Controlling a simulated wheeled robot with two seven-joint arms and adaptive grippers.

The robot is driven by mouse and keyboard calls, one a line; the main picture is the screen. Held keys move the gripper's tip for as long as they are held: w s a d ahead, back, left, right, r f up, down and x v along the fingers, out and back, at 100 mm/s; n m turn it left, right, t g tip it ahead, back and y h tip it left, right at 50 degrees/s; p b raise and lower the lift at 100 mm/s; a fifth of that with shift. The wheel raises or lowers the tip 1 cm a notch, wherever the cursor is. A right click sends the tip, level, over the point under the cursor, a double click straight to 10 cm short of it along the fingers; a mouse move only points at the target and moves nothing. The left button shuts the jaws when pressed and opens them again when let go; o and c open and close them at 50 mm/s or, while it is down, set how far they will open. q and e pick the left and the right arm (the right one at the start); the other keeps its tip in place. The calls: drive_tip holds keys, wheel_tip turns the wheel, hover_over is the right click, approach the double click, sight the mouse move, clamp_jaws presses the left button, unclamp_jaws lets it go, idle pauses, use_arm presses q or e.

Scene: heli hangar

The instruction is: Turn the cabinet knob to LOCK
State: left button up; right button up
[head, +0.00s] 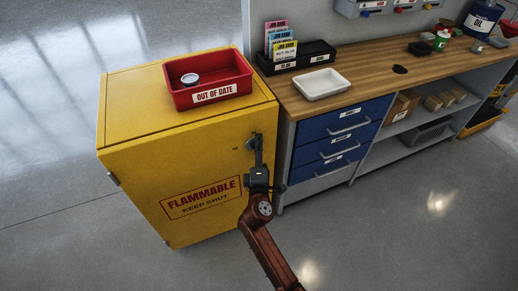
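The yellow cabinet (150,155) stands at the left with its door closed, marked FLAMMABLE KEEP SHUT. Its knob area (255,141) is a small dark grey fitting at the upper right of the front. My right gripper (257,156) reaches up to this fitting from below and overlaps it. The fingers and the knob blend together, so I cannot tell whether they grip it or which way the knob points. A tiny dark mark lies just left of the fitting, too small to read. My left gripper is not in view.
A red OUT OF DATE tray (208,82) holding a small round tin (190,79) sits on the cabinet top. To the right, a wooden workbench (375,75) with blue drawers (338,138) adjoins the cabinet. The floor in front (400,225) is clear.

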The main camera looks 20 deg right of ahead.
drive_tip(key=v, duration=0.7)
drive_tip(key=shift+s, duration=0.15)
